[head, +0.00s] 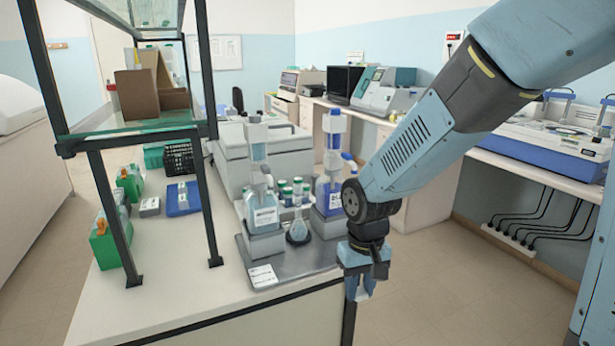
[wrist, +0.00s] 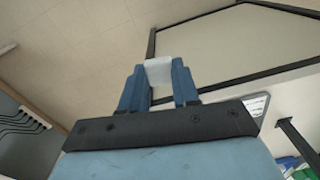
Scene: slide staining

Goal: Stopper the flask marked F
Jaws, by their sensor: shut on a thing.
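My gripper (head: 359,290) hangs past the right front corner of the bench, fingers pointing down. In the wrist view its two blue fingers (wrist: 158,78) are shut on a small white piece, apparently the stopper (wrist: 158,70).
Two dispenser bottles (head: 263,208) (head: 328,195) flank the flask on the grey tray (head: 283,282), with a white card (head: 262,276) at its front. A black-framed shelf (head: 130,128) stands at left.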

